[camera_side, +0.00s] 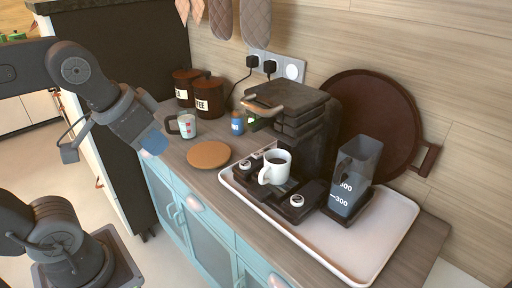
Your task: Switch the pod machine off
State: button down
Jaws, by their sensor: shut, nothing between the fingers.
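The dark pod machine (325,122) stands on a white tray (385,238) on the wooden counter, with a wooden-handled lever (262,105) at its upper front. A white cup (275,168) with dark liquid sits on its base. Two round pale buttons show on the base, one left of the cup (245,164) and one at the front right (296,200). I cannot tell whether the machine is on or off. My gripper (153,141), with blue fingertips, is shut and empty. It appears above the counter's left front edge, left of the machine and apart from it.
A round cork mat (208,155), a mug (186,123), a small blue bottle (237,123) and two dark canisters (209,98) lie between gripper and machine or behind. A clear tank (354,178) stands right of the machine. Plugs sit in a wall socket (292,70).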

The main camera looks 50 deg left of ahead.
jog(key=w+a+r+m+g, duration=0.2)
jog(key=w+r+m, duration=0.45)
jog(key=w, duration=0.45)
jog(key=m+g+h, duration=0.3)
jog(key=m+g, duration=0.1)
jog(key=m, duration=0.8)
send_over(256, 155)
jog(key=w+a, duration=0.1)
jog(key=a, duration=0.3)
notch_tip(256, 155, down, 6)
jog(key=r, duration=0.1)
notch_tip(256, 155, down, 10)
jog(key=shift+d+f, duration=0.2)
jog(key=x, duration=1)
jog(key=shift+s+d, duration=0.1)
jog(key=shift+s, duration=0.05)
jog(key=shift+s, duration=0.1)
